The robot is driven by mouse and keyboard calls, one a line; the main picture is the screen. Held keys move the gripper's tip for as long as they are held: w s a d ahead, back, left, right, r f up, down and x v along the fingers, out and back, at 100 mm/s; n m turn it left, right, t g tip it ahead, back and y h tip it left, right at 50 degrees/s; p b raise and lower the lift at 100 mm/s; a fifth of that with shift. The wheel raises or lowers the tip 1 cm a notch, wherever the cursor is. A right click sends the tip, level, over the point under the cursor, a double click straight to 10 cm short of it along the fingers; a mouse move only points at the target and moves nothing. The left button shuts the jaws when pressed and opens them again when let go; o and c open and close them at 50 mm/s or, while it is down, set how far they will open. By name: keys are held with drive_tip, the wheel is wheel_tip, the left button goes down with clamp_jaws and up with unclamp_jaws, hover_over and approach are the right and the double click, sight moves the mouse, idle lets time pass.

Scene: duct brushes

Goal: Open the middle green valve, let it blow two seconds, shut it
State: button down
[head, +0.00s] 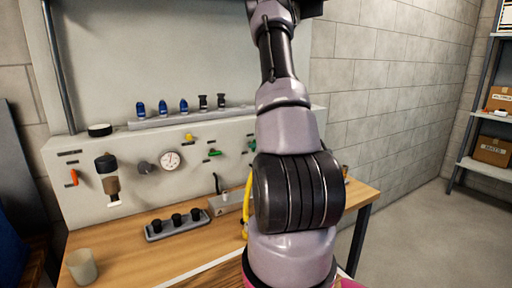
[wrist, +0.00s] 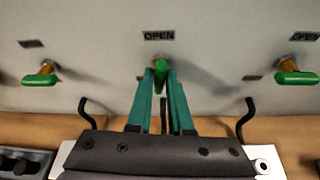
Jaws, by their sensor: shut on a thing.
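The middle green valve (wrist: 161,65) is on the pale panel below an OPEN label (wrist: 158,36). My gripper (wrist: 162,75), with teal fingers, is shut on its handle, which points toward the wrist camera and down, unlike its neighbours. The left green valve (wrist: 40,78) and right green valve (wrist: 296,78) have handles lying level across. In the head view the left green valve (head: 214,153) shows, and a green piece (head: 252,146) shows at my arm's edge; I cannot tell which valve that is. My arm hides the gripper there.
A pale block (wrist: 268,160) with black hooks (wrist: 247,118) lies below the fingers. A black-capped tray (head: 178,228), a cup (head: 82,266) and a yellow hose (head: 247,205) are on the bench. A gauge (head: 170,160) and red handle (head: 74,177) are on the panel.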

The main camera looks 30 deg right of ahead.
drive_tip(key=shift+n+h, duration=0.4)
idle(0.3)
drive_tip(key=c, duration=0.9)
unclamp_jaws()
drive_tip(key=shift+o, duration=0.2)
drive_tip(key=v, duration=1)
drive_tip(key=shift+s+r, duration=0.2)
drive_tip(key=shift+s, duration=0.15)
